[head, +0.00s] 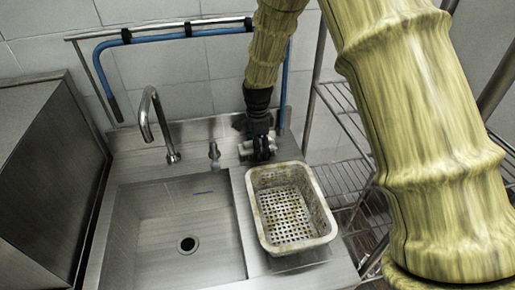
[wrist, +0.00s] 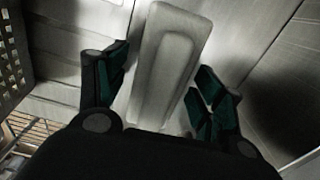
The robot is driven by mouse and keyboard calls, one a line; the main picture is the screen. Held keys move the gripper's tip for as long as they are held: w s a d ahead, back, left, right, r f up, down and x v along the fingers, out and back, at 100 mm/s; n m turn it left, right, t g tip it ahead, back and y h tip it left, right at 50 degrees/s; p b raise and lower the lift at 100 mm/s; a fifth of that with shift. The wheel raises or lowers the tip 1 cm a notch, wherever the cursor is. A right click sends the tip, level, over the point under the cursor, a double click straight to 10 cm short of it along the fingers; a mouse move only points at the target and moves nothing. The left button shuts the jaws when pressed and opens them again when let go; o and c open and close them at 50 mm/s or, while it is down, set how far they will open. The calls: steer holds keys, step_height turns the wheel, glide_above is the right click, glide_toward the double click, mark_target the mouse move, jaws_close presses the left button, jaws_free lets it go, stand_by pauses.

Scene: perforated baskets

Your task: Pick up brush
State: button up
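In the wrist view a pale grey, long, flat object with a raised middle (wrist: 168,65), which looks like the brush, lies between the two fingers of my gripper (wrist: 163,75). Gaps show between it and the dark green finger pads on both sides. My gripper is open around it; I see no grip on it. In the head view my gripper (head: 262,150) is low at the back of the steel counter, just behind the basket. There the brush is mostly hidden by the gripper, and only small pale bits show beside the fingers.
A perforated pale basket (head: 291,241) stands on the counter in front of my gripper. A sink (head: 165,222) with a tall faucet (head: 158,122) is to the left. A wire shelf rack (head: 345,178) is to the right. A blue hose (head: 215,32) runs along the wall behind.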

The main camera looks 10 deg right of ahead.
steer(key=c, duration=0.8)
